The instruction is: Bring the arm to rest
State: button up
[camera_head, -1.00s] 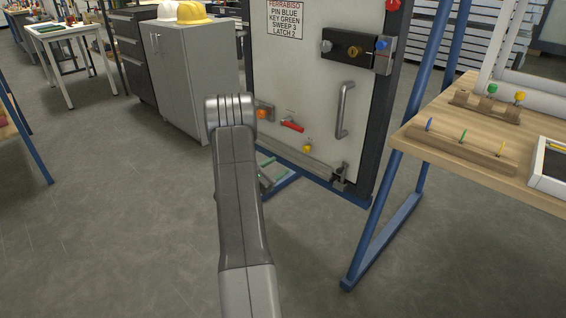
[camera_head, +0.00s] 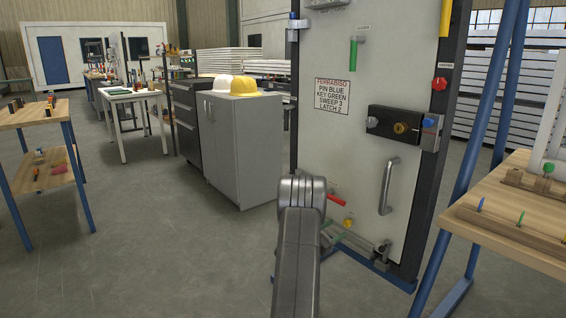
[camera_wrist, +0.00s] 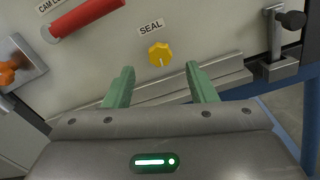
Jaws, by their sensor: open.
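My gripper (camera_wrist: 160,72) shows in the wrist view with its two green fingers apart and nothing between them. It faces the lower part of a pale door panel (camera_wrist: 220,30). A yellow knob (camera_wrist: 160,54) under a SEAL label lies just beyond the fingertips; I cannot tell the exact gap. In the head view my arm reaches forward at the bottom centre, low in front of the door (camera_head: 345,140), and mostly hides the gripper.
The door carries a red handle (camera_wrist: 85,16), a vertical grip bar (camera_head: 388,186) and a black lock box (camera_head: 395,125). A grey cabinet (camera_head: 240,150) with helmets stands left, a wooden bench (camera_head: 520,215) right. The floor (camera_head: 150,260) at left is clear.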

aim_at(345, 225)
jog(key=x, duration=0.4)
jog(key=shift+d+b, duration=0.1)
jog(key=shift+b, duration=0.25)
jog(key=shift+w+r+p, duration=0.1)
jog(key=shift+p, duration=0.3)
